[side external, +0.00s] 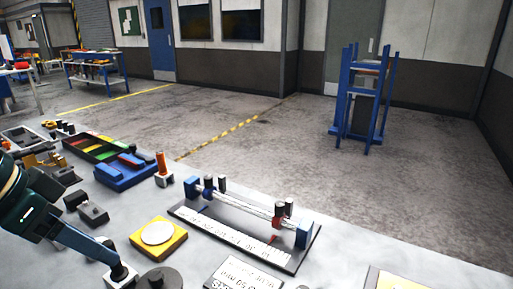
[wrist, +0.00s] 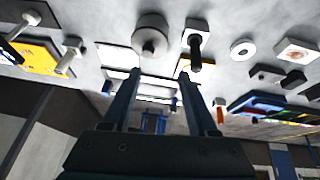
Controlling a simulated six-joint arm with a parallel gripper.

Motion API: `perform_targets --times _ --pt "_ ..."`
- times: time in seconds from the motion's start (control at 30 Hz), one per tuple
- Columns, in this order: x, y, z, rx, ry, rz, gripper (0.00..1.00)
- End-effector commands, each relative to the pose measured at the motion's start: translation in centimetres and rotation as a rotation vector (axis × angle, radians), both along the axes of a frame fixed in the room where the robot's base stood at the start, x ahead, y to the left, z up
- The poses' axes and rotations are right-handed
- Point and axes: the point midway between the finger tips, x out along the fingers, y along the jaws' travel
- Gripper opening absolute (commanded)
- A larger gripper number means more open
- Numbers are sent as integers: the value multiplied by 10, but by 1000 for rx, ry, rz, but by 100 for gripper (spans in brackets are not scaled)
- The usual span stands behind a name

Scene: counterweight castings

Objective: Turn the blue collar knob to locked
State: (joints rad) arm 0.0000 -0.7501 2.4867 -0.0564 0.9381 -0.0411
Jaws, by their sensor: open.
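The blue collar (side external: 208,194) sits near the left end of a pale rail on a dark base plate (side external: 296,262) in the side view. A black knob (side external: 208,183) stands up at that collar; its exact setting is too small to read. A red collar (side external: 279,221) is near the rail's right end. My gripper (side external: 116,260) is at the lower left in the side view, well apart from the blue collar. In the wrist view my gripper (wrist: 159,75) is open, with nothing between its fingers. I cannot make out the blue collar there.
A yellow block with a white disc (side external: 158,233) lies between my gripper and the rail fixture. An orange-handled post (side external: 162,164) stands behind it. A grey round weight (side external: 160,279) is near the front edge. Blue trays (side external: 126,175) lie at the back left.

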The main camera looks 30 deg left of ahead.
Motion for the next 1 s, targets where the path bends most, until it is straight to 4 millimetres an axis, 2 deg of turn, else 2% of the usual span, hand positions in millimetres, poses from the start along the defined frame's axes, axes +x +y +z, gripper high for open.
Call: perform_targets --times 0.27,0.37,0.57,0.77,0.87,1.0 --pt "18 -54 36 -386 162 161 59" --pt "33 -69 48 -529 254 233 59" --pt "83 -89 72 -848 452 401 59" --pt "147 -82 85 -1162 625 570 59" --pt "180 -68 84 -1315 694 652 59" --pt "224 -39 73 -1527 773 766 59"
